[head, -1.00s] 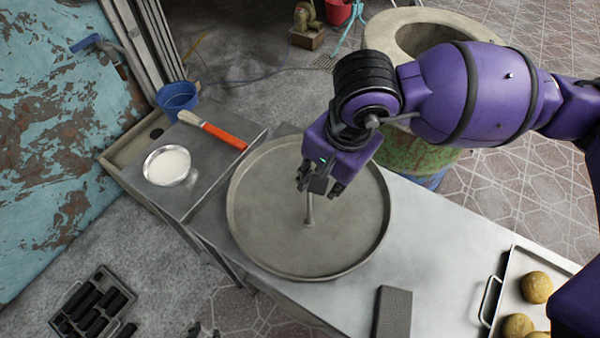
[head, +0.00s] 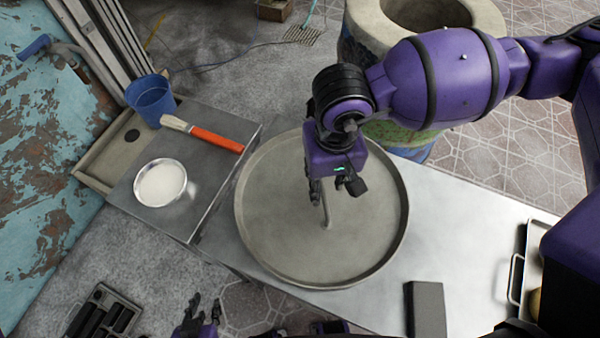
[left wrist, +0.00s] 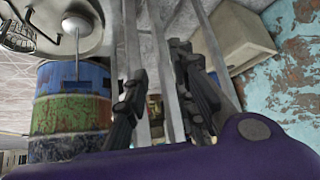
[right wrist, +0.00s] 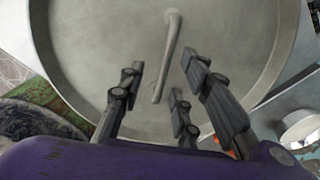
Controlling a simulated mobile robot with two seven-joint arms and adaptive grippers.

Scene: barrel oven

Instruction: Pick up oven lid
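The oven lid (head: 280,240) is a large round grey metal disc with a raised rim and a thin upright handle (head: 327,214) at its middle. It lies on the steel table. My right gripper (head: 335,188) is over the lid beside the top of the handle, pointing down, open and empty. In the right wrist view the handle (right wrist: 168,60) shows ahead of the parted fingers (right wrist: 165,95); I see no contact. My left gripper (head: 197,312) is low at the bottom edge of the head view, away from the lid. Its fingers (left wrist: 160,85) are apart and empty.
The barrel oven (head: 395,135), with an open round top, stands behind the table. Left of the lid are a brush (head: 215,139), a white-filled bowl (head: 160,185) and a blue bucket (head: 152,98). A grey block (head: 426,308) and a tray (head: 533,250) are at the right.

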